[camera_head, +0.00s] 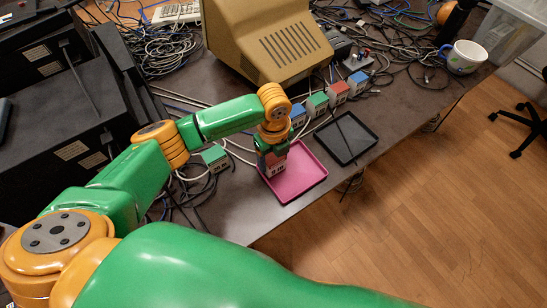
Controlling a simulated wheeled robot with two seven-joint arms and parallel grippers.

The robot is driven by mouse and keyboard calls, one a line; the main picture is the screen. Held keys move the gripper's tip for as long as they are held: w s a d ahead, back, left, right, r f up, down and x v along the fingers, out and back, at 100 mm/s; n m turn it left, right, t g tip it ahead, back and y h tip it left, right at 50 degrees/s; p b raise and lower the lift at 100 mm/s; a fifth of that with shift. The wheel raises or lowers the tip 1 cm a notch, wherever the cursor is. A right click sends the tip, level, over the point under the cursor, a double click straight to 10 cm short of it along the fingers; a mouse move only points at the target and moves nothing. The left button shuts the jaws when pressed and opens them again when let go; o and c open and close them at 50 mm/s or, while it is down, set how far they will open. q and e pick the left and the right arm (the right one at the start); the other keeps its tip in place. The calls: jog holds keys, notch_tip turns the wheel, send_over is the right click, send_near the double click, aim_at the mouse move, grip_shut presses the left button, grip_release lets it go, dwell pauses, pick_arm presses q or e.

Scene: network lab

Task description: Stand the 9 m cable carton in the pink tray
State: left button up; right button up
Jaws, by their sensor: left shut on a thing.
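My left gripper (272,158) reaches in over the left part of the pink tray (308,183), pointing down. It is shut on a small white carton with a reddish top (276,170), mostly covered by the fingers. The carton looks upright within the tray's outline; I cannot tell if its base touches the tray floor. No length label is readable on any carton. The pink tray lies flat near the table's front edge and looks otherwise empty. My right gripper is not in view.
A row of cartons stands behind the trays: blue (298,114), green (317,105), red (339,92) and another blue (358,81). A green carton (215,158) stands left. An empty black tray (361,144) lies right. Cables, a beige monitor (265,40) and a mug (463,57) occupy the table.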

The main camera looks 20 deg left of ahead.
aim_at(274, 157)
pick_arm(q)
jog(key=shift+s+f, duration=0.1)
jog(key=o, duration=1.5)
jog(key=shift+c, duration=0.2)
notch_tip(274, 157, up, 12)
jog(key=shift+r, duration=0.2)
jog(key=shift+d, duration=0.1)
